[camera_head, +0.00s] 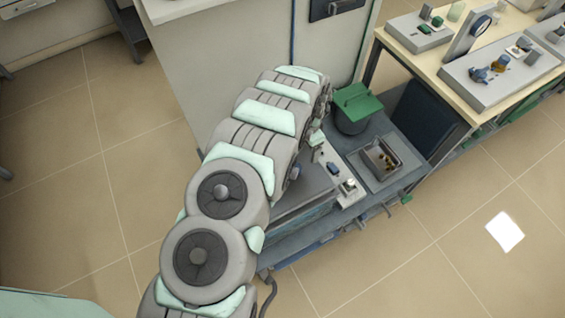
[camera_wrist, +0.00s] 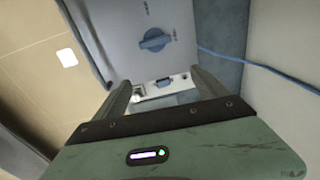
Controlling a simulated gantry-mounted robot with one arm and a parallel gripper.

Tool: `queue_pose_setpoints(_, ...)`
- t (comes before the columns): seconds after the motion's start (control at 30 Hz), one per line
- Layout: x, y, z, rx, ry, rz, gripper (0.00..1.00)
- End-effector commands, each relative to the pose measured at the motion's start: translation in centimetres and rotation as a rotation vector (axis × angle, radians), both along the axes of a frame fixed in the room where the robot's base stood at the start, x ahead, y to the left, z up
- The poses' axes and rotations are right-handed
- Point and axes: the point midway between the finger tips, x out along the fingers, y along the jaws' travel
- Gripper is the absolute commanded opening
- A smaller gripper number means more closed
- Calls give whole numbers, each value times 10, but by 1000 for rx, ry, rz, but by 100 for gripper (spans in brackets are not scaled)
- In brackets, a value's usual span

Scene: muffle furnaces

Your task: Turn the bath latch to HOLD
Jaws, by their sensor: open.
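A blue latch knob (camera_wrist: 155,40) sits on a grey panel in the upper middle of the wrist view. Small dark marks stand on the panel around it, too small to read. The knob's grip bar lies roughly crosswise, slightly tilted. My gripper (camera_wrist: 160,80) is open and empty, its two fingers apart. The knob shows beyond the fingertips, between their lines, and I see no contact. In the head view my arm covers part of the grey bath (camera_head: 303,185), and my gripper cannot be made out there.
A pale panel strip (camera_head: 350,187) with small fittings lies beside the bath. A green-lidded bin (camera_head: 357,103) and a grey tray (camera_head: 367,167) stand close on the lower shelf. A blue cable (camera_wrist: 260,72) runs at right in the wrist view. A bench (camera_head: 432,62) with instruments stands beyond.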

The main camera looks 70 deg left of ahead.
Motion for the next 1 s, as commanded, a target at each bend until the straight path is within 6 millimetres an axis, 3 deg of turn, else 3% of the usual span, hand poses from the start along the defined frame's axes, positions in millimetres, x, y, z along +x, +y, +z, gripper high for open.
queue_pose_setpoints(0.1, -26, -4, 3, -44, 44, 4, 84)
queue_pose_setpoints(0.2, -33, -7, 2, -58, 56, 5, 84)
queue_pose_setpoints(0.37, -33, -8, -15, -59, 57, 4, 84)
queue_pose_setpoints(0.8, -31, -7, -80, -55, 53, 5, 84)
queue_pose_setpoints(1.0, -31, -6, -96, -54, 53, 4, 84)
